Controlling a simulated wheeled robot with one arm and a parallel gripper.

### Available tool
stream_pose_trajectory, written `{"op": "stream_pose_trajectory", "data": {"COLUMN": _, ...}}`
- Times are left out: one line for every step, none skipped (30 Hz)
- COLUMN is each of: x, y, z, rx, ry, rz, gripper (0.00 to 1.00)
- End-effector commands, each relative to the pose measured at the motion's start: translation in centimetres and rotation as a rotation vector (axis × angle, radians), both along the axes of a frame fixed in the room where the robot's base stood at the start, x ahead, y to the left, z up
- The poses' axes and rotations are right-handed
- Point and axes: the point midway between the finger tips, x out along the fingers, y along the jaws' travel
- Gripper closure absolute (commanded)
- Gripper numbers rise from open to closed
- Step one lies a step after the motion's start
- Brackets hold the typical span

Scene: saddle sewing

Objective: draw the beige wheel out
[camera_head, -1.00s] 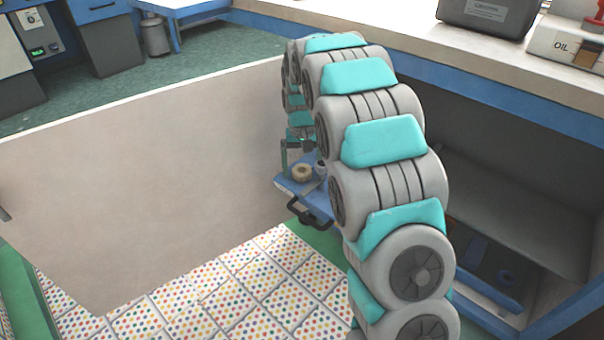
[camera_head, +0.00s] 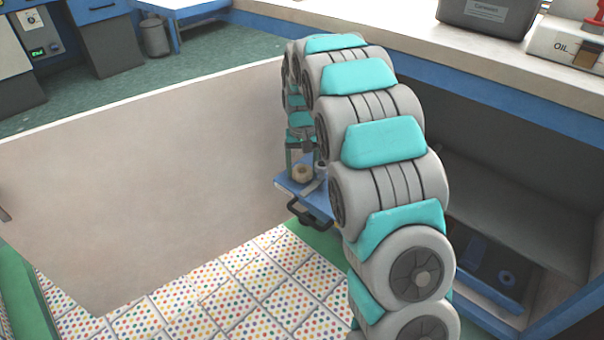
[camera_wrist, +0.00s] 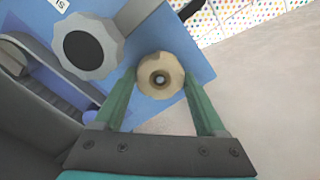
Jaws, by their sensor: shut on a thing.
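The beige wheel (camera_wrist: 161,68) is a small round piece with a dark centre hole. In the wrist view it sits between the two green fingertips of my gripper (camera_wrist: 160,80), which is shut on it. In the head view the beige wheel (camera_head: 302,173) shows small over the blue tray (camera_head: 318,199), below my gripper (camera_head: 303,168). I cannot tell whether the wheel touches the tray. My arm hides part of the tray.
A grey lobed knob (camera_wrist: 112,45) with a dark centre stands beside the wheel on the blue surface. A black handle (camera_head: 305,213) is on the tray's front. A beige panel (camera_head: 150,180) stands to the left. An open shelf (camera_head: 510,215) is to the right.

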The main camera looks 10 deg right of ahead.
Motion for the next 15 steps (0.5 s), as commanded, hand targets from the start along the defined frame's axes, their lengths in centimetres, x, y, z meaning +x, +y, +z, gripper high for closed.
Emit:
{"op": "stream_pose_trajectory", "data": {"x": 0.0, "y": 0.0, "z": 0.1, "rx": 0.0, "ry": -0.001, "rz": 0.0, "gripper": 0.94}}
{"op": "stream_pose_trajectory", "data": {"x": 0.0, "y": 0.0, "z": 0.1, "rx": 0.0, "ry": -0.001, "rz": 0.0, "gripper": 0.94}}
{"op": "stream_pose_trajectory", "data": {"x": 0.0, "y": 0.0, "z": 0.2, "rx": 0.0, "ry": -0.001, "rz": 0.0, "gripper": 0.94}}
{"op": "stream_pose_trajectory", "data": {"x": 0.0, "y": 0.0, "z": 0.3, "rx": 0.0, "ry": -0.001, "rz": 0.0, "gripper": 0.94}}
{"op": "stream_pose_trajectory", "data": {"x": 0.0, "y": 0.0, "z": 0.3, "rx": 0.0, "ry": -0.001, "rz": 0.0, "gripper": 0.94}}
{"op": "stream_pose_trajectory", "data": {"x": 0.0, "y": 0.0, "z": 0.4, "rx": 0.0, "ry": -0.001, "rz": 0.0, "gripper": 0.94}}
{"op": "stream_pose_trajectory", "data": {"x": 0.0, "y": 0.0, "z": 0.5, "rx": 0.0, "ry": -0.001, "rz": 0.0, "gripper": 0.94}}
{"op": "stream_pose_trajectory", "data": {"x": 0.0, "y": 0.0, "z": 0.6, "rx": 0.0, "ry": -0.001, "rz": 0.0, "gripper": 0.94}}
{"op": "stream_pose_trajectory", "data": {"x": 0.0, "y": 0.0, "z": 0.7, "rx": 0.0, "ry": -0.001, "rz": 0.0, "gripper": 0.94}}
{"op": "stream_pose_trajectory", "data": {"x": 0.0, "y": 0.0, "z": 0.8, "rx": 0.0, "ry": -0.001, "rz": 0.0, "gripper": 0.94}}
{"op": "stream_pose_trajectory", "data": {"x": 0.0, "y": 0.0, "z": 0.9, "rx": 0.0, "ry": -0.001, "rz": 0.0, "gripper": 0.94}}
{"op": "stream_pose_trajectory", "data": {"x": 0.0, "y": 0.0, "z": 1.0, "rx": 0.0, "ry": -0.001, "rz": 0.0, "gripper": 0.94}}
{"op": "stream_pose_trajectory", "data": {"x": 0.0, "y": 0.0, "z": 1.1, "rx": 0.0, "ry": -0.001, "rz": 0.0, "gripper": 0.94}}
{"op": "stream_pose_trajectory", "data": {"x": 0.0, "y": 0.0, "z": 1.2, "rx": 0.0, "ry": -0.001, "rz": 0.0, "gripper": 0.94}}
{"op": "stream_pose_trajectory", "data": {"x": 0.0, "y": 0.0, "z": 1.3, "rx": 0.0, "ry": 0.0, "rz": 0.0, "gripper": 0.94}}
